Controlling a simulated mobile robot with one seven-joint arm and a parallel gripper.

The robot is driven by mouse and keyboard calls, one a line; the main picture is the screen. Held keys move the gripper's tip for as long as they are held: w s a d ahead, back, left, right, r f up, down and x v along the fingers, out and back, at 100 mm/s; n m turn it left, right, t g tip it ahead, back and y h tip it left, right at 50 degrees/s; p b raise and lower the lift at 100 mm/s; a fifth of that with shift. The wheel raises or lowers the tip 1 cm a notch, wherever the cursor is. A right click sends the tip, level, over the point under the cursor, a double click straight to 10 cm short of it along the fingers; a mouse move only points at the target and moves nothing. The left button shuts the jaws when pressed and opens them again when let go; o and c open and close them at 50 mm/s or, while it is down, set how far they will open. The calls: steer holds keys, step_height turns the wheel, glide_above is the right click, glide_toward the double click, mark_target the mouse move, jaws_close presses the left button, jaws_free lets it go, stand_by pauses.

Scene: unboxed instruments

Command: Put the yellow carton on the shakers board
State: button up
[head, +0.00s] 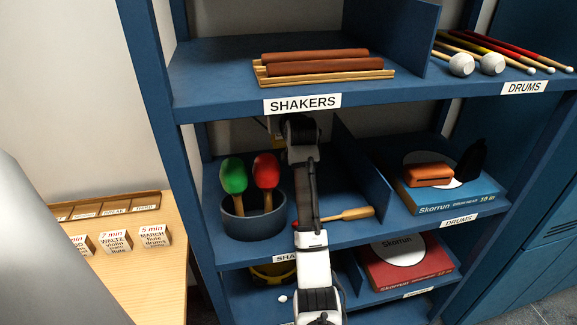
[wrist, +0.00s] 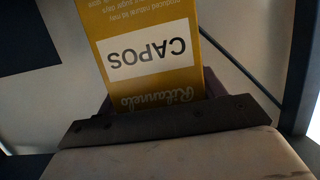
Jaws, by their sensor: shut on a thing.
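The yellow carton (wrist: 150,45) fills the middle of the wrist view, with a white CAPOS label that reads upside down. My gripper (wrist: 160,108) is shut on its near end. In the head view my arm hides most of the carton and the gripper; only a small yellow bit (head: 264,122) shows beside the wrist, under the upper shelf. The upper shelf board (head: 215,93) bears a SHAKERS label (head: 302,104). The middle shelf board (head: 232,251) has a label starting "SHA" (head: 286,258), the rest hidden by my arm.
On the middle board stand a blue bowl (head: 252,221) with green and red maracas and a wooden-handled thing (head: 348,214). A blue divider (head: 363,170) separates them from a Skorrun box (head: 450,198). Brown rolls (head: 325,67) lie above. Clear board shows between bowl and divider.

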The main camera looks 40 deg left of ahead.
mark_target(284, 142)
step_height(284, 142, down, 8)
steer(key=shift+f+p, duration=0.2)
steer(key=shift+p, duration=0.85)
steer(key=shift+f, duration=0.1)
steer(key=o, duration=1)
steer(key=shift+f, duration=0.1)
steer(key=shift+o, duration=0.2)
steer(key=shift+r, duration=0.25)
steer(key=shift+s+d, duration=0.15)
steer(key=shift+d, duration=0.05)
steer(key=b+v, duration=0.3)
steer(key=v, duration=0.8)
steer(key=shift+s+d, duration=0.15)
steer(key=shift+s, duration=0.05)
